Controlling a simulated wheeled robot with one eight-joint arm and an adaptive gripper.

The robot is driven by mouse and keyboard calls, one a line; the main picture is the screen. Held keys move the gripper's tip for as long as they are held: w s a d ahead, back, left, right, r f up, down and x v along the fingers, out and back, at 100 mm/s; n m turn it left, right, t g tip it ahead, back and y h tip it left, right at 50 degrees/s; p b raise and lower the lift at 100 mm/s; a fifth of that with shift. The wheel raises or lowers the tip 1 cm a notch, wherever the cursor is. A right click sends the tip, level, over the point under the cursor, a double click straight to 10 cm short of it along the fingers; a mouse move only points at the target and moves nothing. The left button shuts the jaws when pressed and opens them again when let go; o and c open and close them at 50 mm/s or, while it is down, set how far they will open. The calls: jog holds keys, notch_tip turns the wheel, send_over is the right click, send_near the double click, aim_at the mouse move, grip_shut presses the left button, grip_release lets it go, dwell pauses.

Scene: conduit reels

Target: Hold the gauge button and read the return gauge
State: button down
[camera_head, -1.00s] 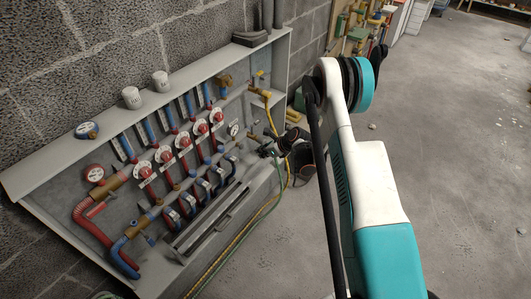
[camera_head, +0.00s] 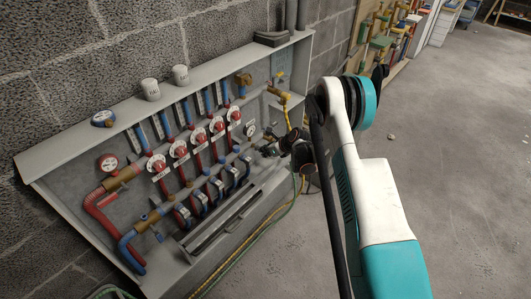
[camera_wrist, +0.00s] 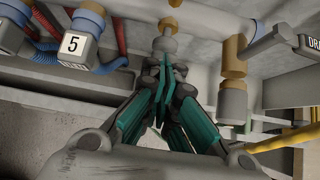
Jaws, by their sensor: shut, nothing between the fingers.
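A small white-faced dial (camera_head: 250,130) sits at the right end of the manifold; its reading is too small to make out. I cannot tell from a label which is the return gauge. My gripper (camera_wrist: 164,67) is shut and empty, its teal fingers together. It also shows just below the small dial in the head view (camera_head: 266,151).
A block marked 5 (camera_wrist: 75,45) with blue and red hoses is left of the fingers. A brass and grey pipe fitting (camera_wrist: 233,75) stands close on their right, with a yellow pipe (camera_wrist: 285,139) below it.

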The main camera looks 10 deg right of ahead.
jog(key=shift+w+a, duration=0.5)
jog(key=shift+w, duration=0.15)
dwell(0.9)
